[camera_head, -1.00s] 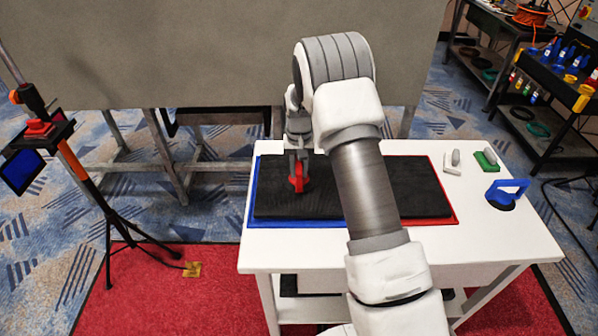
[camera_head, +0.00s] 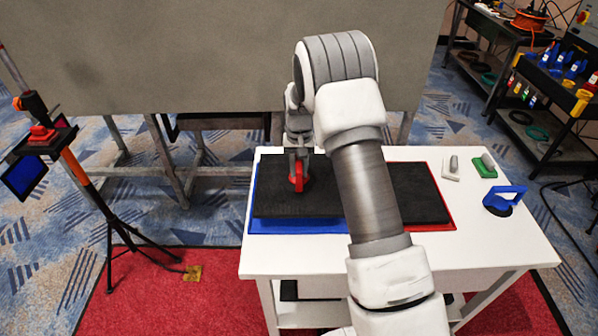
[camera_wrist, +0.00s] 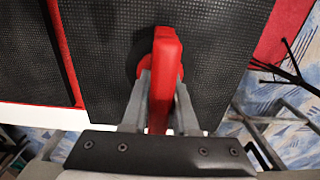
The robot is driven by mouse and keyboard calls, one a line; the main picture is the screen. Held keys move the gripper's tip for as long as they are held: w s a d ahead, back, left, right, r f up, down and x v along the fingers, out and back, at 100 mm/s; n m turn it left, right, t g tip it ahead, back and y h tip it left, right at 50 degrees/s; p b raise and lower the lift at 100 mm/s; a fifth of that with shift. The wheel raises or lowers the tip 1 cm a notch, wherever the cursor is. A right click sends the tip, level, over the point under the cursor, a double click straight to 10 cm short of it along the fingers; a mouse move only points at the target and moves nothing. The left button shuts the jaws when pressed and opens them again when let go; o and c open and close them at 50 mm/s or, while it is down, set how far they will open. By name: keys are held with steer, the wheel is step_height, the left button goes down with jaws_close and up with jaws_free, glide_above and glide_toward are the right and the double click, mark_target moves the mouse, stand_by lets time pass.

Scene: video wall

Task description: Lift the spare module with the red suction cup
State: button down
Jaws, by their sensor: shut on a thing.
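The spare module is a black textured panel (camera_head: 275,203) over the blue mat (camera_head: 300,227) on the white table; it fills the middle of the wrist view (camera_wrist: 215,60). The red suction cup (camera_head: 298,183) sits on its top face, with its handle upright in the wrist view (camera_wrist: 164,60). My gripper (camera_head: 297,172) is shut on this handle, one finger on each side in the wrist view (camera_wrist: 162,95). The module looks slightly raised off the mat, but its underside is hidden. My arm hides part of its right side.
A second black panel (camera_head: 420,195) lies on a red mat (camera_head: 447,222) just to the right. A blue suction cup (camera_head: 504,200) and small green and grey pieces stand at the table's right. A grey wall (camera_head: 200,50) stands behind; a tripod (camera_head: 95,190) stands at left.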

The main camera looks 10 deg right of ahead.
steer(key=shift+r+p, duration=1.1)
steer(key=shift+r, duration=1.1)
